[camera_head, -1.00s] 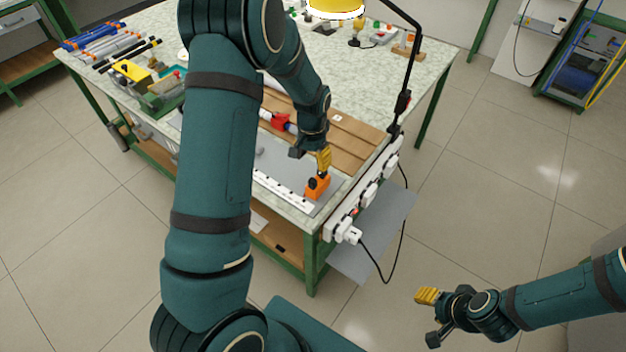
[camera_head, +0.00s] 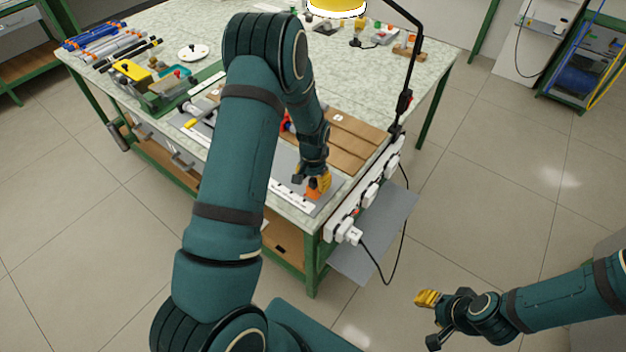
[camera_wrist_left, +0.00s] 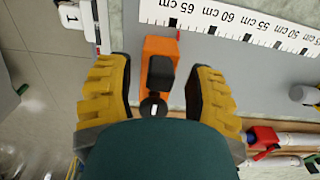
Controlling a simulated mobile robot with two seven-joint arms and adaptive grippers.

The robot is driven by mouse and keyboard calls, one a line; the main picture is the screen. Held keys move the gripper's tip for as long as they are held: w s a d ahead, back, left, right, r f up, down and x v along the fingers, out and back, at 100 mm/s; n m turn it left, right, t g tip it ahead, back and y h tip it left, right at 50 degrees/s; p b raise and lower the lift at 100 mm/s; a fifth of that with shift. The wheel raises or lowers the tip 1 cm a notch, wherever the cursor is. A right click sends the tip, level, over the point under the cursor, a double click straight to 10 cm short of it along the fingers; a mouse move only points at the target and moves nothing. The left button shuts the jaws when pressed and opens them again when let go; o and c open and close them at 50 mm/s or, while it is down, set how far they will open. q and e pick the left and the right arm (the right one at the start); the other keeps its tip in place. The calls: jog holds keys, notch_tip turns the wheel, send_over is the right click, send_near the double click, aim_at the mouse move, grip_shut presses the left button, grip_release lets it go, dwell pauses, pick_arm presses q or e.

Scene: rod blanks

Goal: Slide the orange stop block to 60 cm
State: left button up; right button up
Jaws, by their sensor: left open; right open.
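The orange stop block (camera_head: 312,194) is at the near right end of the white ruler (camera_head: 290,196) on the bench. In the left wrist view, the orange stop block (camera_wrist_left: 158,50) has a dark knob on top and lies between my spread fingers. My left gripper (camera_wrist_left: 157,92) is open around it, with a gap visible on both sides. It also shows in the head view as the left gripper (camera_head: 316,181). The ruler's labels, 65 cm and lower, run to the right of the block in the wrist view. My right gripper (camera_head: 428,318) is open and empty, off the bench.
A brown grooved board (camera_head: 350,135) lies behind the ruler. A white power strip (camera_head: 365,195) runs along the bench's right edge beside a black lamp arm (camera_head: 412,70). A red clamp-like part (camera_wrist_left: 264,137) with rods is near the left gripper. Open floor lies right.

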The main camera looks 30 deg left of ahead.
pick_arm(q)
grip_shut()
jog(key=a+b, duration=0.1)
jog(key=a, duration=0.3)
jog(key=shift+w+a+f, duration=0.1)
jog(key=shift+o, duration=1.1)
grip_release()
notch_tip(320, 180, up, 12)
